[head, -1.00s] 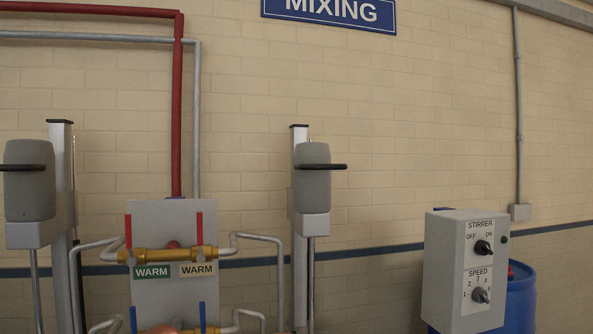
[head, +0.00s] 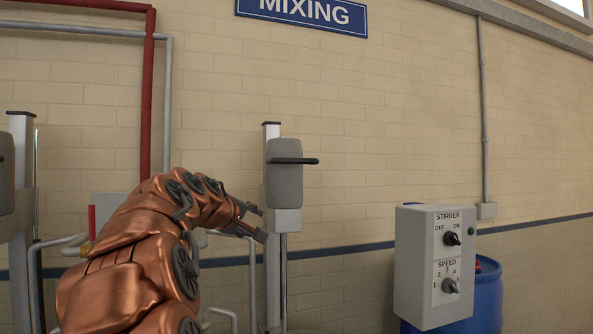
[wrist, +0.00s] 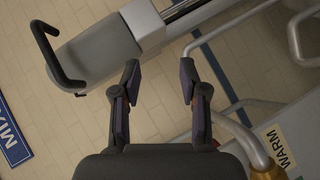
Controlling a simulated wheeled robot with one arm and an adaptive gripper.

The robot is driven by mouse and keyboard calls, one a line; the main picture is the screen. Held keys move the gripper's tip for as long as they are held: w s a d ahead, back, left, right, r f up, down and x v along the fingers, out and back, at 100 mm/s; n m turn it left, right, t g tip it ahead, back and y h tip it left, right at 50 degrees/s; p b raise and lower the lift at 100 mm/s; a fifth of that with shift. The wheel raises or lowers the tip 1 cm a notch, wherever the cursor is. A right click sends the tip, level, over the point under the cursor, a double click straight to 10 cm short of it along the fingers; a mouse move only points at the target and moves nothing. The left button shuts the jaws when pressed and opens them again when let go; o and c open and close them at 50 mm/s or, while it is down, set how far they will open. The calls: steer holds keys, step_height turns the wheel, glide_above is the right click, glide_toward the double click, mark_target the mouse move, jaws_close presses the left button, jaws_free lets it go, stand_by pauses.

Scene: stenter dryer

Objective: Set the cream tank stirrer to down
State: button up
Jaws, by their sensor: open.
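The right-hand stirrer (head: 285,185) has a grey motor housing with a black handle (head: 297,161), on an upright metal post (head: 271,132). Its housing sits high, near the top of the post. The cream WARM label (wrist: 273,143) is on this side of the valve panel; the tank itself is out of view. My gripper (head: 258,222) is open and empty, just left of the housing's lower end. In the wrist view, the gripper (wrist: 160,80) has its fingers apart, with the housing (wrist: 95,50) and its handle (wrist: 52,58) at upper left, not between them.
A second stirrer (head: 5,172) is cut off at the left edge. The valve panel (head: 105,207) and pipes lie behind my arm. A stirrer control box (head: 440,270) and blue drum (head: 487,300) stand at right. The wall between post and box is clear.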

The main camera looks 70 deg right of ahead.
mark_target(294, 161)
steer(key=shift+s+d+r+n+g+h+p, duration=0.3)
steer(key=shift+s+d+r+h, duration=0.55)
steer(key=shift+d+r, duration=1.6)
steer(key=shift+s+d+r+n+g+h+p, duration=0.25)
steer(key=shift+s+d+r+h, duration=0.65)
steer(key=shift+d+r, duration=1.55)
steer(key=shift+s+d+r+n+g+h+p, duration=0.15)
steer(key=shift+s+d+r+g+h, duration=0.5)
steer(key=shift+d+r, duration=1.8)
steer(key=shift+s+d+f+p, duration=0.1)
steer(key=shift+s+d+p, duration=0.05)
steer(key=shift+d, duration=0.3)
steer(key=shift+s+d+p, duration=0.1)
steer(key=shift+d+p, duration=0.05)
steer(key=shift+d, duration=0.3)
steer(key=shift+c, duration=0.2)
jaws_close()
